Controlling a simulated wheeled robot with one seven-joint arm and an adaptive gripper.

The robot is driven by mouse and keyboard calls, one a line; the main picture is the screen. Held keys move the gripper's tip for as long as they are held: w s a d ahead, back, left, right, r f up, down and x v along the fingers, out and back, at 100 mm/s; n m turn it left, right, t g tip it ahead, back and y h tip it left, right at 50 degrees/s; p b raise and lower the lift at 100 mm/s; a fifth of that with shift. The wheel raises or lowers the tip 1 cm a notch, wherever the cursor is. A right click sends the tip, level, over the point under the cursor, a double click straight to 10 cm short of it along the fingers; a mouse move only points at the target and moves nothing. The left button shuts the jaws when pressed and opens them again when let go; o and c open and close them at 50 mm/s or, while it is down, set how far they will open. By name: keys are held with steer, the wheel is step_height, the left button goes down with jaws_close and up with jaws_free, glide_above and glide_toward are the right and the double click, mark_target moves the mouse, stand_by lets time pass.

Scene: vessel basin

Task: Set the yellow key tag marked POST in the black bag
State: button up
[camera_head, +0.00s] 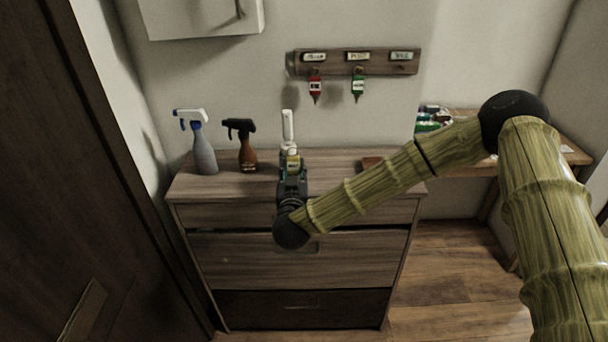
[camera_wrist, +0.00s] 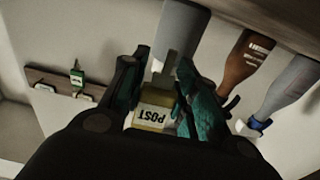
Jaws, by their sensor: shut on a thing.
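The yellow key tag marked POST (camera_wrist: 153,112) is held between the fingers of my gripper (camera_wrist: 158,88), its lettering upside down in the wrist view. In the head view the tag (camera_head: 293,161) shows as a small yellow patch at the tip of my gripper (camera_head: 292,172), above the front part of the dresser top. The gripper is shut on the tag. I cannot make out a black bag in either view; my arm hides part of the dresser top.
On the dresser (camera_head: 215,186) stand a grey spray bottle (camera_head: 204,152), a brown spray bottle (camera_head: 246,155) and a pale bottle (camera_head: 288,127) behind my gripper. A wall rack (camera_head: 336,64) holds a red tag (camera_head: 315,86) and a green tag (camera_head: 358,86). A side table (camera_head: 577,155) is at right.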

steer(key=shift+w, duration=0.6)
steer(key=shift+f+p, duration=0.9)
steer(key=shift+f, duration=0.9)
steer(key=shift+f, duration=0.2)
steer(key=o, duration=1)
steer(key=shift+r, duration=0.2)
steer(key=shift+s+a+f, duration=0.1)
steer(key=shift+s, duration=0.25)
steer(key=s+b, duration=0.4)
steer(key=s, duration=0.7)
steer(key=shift+s, duration=0.25)
